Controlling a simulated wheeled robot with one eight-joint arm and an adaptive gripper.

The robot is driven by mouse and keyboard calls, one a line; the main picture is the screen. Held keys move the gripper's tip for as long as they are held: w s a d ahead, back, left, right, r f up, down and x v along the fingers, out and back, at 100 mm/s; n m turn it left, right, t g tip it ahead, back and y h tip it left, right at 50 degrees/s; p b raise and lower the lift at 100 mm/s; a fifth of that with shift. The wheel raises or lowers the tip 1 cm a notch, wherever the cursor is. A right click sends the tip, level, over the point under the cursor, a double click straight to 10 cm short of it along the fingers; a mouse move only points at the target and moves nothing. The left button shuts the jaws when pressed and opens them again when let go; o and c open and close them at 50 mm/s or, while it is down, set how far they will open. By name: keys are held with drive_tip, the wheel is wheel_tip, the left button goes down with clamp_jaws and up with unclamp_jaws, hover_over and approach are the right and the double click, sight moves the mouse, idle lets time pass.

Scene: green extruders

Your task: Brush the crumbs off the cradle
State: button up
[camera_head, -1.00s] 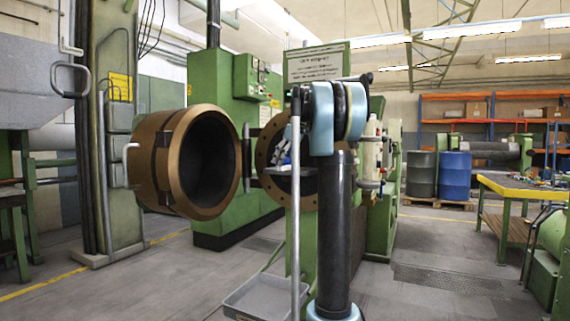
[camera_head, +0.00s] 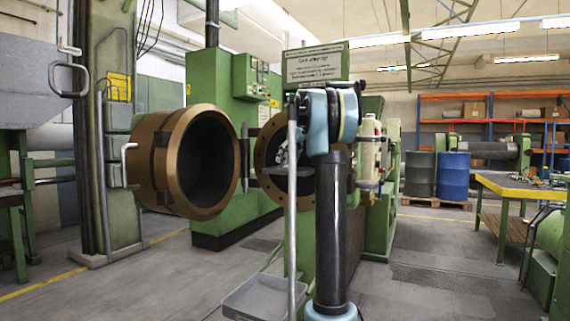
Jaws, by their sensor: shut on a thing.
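The extruder's round bronze flange (camera_head: 266,178) stands open in the middle, partly behind my arm. A narrow grey ledge at its mouth (camera_head: 272,171) looks like the cradle. Crumbs on it are too small to make out. My gripper (camera_head: 283,152) shows small and pale in front of the dark bore, just above the ledge, partly behind a metal pole. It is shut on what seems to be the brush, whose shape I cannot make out. Whether it touches the ledge I cannot tell.
A thick bronze ring door (camera_head: 168,165) hangs swung open at left. A grey tray (camera_head: 262,294) sits low in front. A green sign (camera_head: 317,65) stands above my arm. Blue drum (camera_head: 455,181) and yellow-topped workbench (camera_head: 520,187) are at right. Floor between them is clear.

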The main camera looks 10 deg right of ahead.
drive_tip(key=shift+w+d, duration=0.75)
drive_tip(key=shift+w, duration=0.2)
drive_tip(key=shift+w+d+r, duration=0.2)
drive_tip(key=shift+d, duration=0.05)
drive_tip(key=shift+s, duration=0.15)
drive_tip(key=shift+s+a+f, duration=0.35)
drive_tip(key=shift+s+a, duration=0.05)
drive_tip(key=shift+a, duration=0.05)
drive_tip(key=shift+s+a+r, duration=0.2)
drive_tip(key=shift+s+a, duration=0.5)
drive_tip(key=shift+s, duration=0.15)
drive_tip(key=shift+c, duration=0.6)
drive_tip(key=shift+s+a+f, duration=0.1)
drive_tip(key=shift+s+a, duration=0.5)
drive_tip(key=shift+s, duration=0.25)
drive_tip(key=shift+s+a+f, duration=0.1)
drive_tip(key=shift+s+a, duration=0.5)
drive_tip(key=shift+s, duration=0.2)
drive_tip(key=shift+r, duration=0.15)
drive_tip(key=shift+r, duration=2.9)
